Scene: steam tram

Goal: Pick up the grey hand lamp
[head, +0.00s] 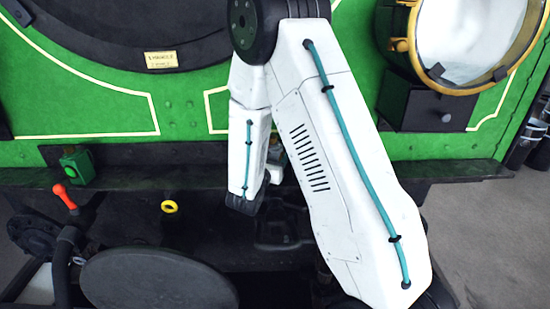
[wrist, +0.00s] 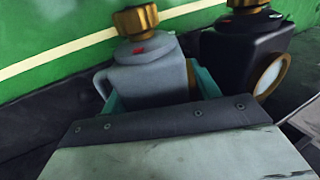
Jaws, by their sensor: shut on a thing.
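The grey hand lamp (wrist: 146,72) has a brass cap, a small red mark and a handle on its left side. It stands close to the green wall in the wrist view. My gripper (wrist: 158,92) is shut on it, with teal finger pads showing at both sides of its body. Its lower part is hidden behind the dark edge of my gripper housing. Whether its base touches the shelf cannot be seen. In the head view my arm hides most of the gripper and the lamp.
A black lamp (wrist: 238,48) with a brass cap and brass-rimmed lens stands close on the right. On the dark ledge (head: 125,155), a green can (head: 77,165) stands at left. A red-handled lever (head: 65,197), yellow ring (head: 169,207) and round dark seat (head: 155,280) are lower left.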

